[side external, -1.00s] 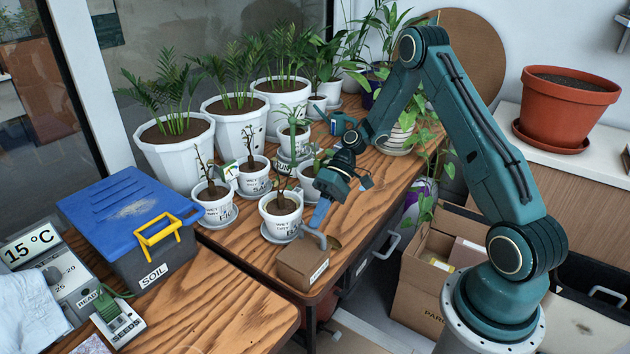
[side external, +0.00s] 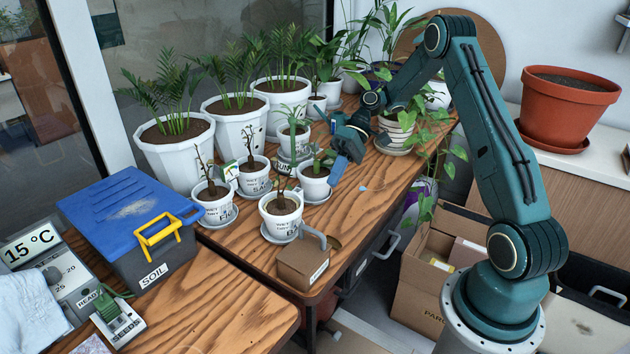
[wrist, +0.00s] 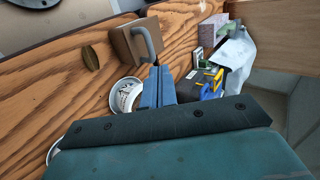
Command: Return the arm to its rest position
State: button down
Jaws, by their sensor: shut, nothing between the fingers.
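My gripper (side external: 337,170) hangs above the wooden table, just right of the small white labelled pots. Its blue fingers are together with nothing between them; they also show in the wrist view (wrist: 157,86). A small white pot with a seedling (side external: 314,182) stands close to the left of the fingers in the side view; whether they touch it I cannot tell. Another white pot (side external: 281,214) stands nearer the table's front.
Large white palm pots (side external: 176,156) line the back. A blue-lidded soil bin (side external: 128,211) stands at the left. A trailing plant in a striped pot (side external: 393,134) stands near my forearm. Bare tabletop (side external: 352,218) lies right of the small pots.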

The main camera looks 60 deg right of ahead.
jog(key=shift+d+r, duration=0.25)
jog(key=shift+d, duration=0.25)
jog(key=s+a+r+t+h, duration=0.1)
jog(key=s+a+r+h, duration=0.2)
jog(key=a+r, duration=0.35)
jog(key=s+a+r+t+h, duration=0.1)
jog(key=s+a+r+h, duration=0.2)
jog(key=a+r, duration=0.4)
jog(key=s+r+t+h, duration=0.1)
jog(key=s+r+h, duration=0.1)
jog(key=s, duration=0.6)
jog(key=s+r+t+h, duration=0.1)
jog(key=s+t+h, duration=0.1)
jog(key=s, duration=0.6)
jog(key=shift+r+t, duration=0.3)
jog(key=shift+r, duration=0.1)
jog(key=shift+d, duration=0.1)
